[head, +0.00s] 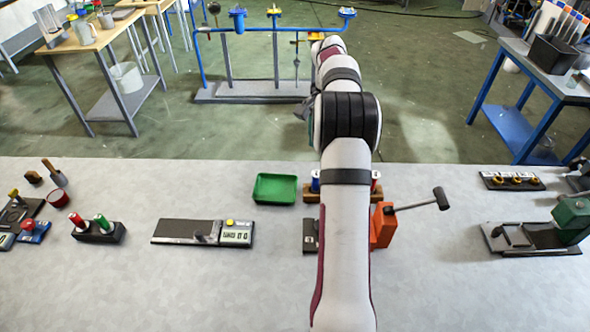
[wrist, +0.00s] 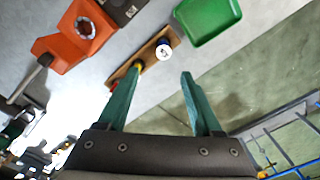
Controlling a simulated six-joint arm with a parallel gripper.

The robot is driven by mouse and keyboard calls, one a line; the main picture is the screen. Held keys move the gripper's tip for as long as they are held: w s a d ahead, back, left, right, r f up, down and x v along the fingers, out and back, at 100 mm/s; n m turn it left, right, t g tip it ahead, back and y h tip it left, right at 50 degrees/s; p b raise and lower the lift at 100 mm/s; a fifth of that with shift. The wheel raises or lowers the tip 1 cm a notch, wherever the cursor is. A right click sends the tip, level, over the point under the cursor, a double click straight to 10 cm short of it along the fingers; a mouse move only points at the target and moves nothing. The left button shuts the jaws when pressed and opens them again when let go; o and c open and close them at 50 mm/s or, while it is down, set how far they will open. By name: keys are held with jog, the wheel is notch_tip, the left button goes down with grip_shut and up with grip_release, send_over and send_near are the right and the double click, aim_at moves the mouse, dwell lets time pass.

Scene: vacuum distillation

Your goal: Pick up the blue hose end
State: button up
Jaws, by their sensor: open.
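A blue upright piece, which looks like the blue hose end (head: 316,182), stands in a wooden rack (head: 330,196) on the bench, just left of my arm. In the wrist view it appears as a round white top with a blue side (wrist: 164,49), in the wooden rack (wrist: 126,72). My gripper (wrist: 163,73) is open and empty, its two green fingers apart. The blue piece shows beyond the gap between the fingertips. The left finger partly overlaps the rack and a yellow-topped piece. In the head view a red piece (head: 376,181) stands at the rack's right end.
A green tray (head: 275,188) lies left of the rack and also shows in the wrist view (wrist: 209,17).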

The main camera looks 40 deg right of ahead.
jog(key=f, duration=1.4)
jog(key=shift+w+a+f, duration=0.25)
jog(key=shift+w+f, duration=0.05)
grip_shut()
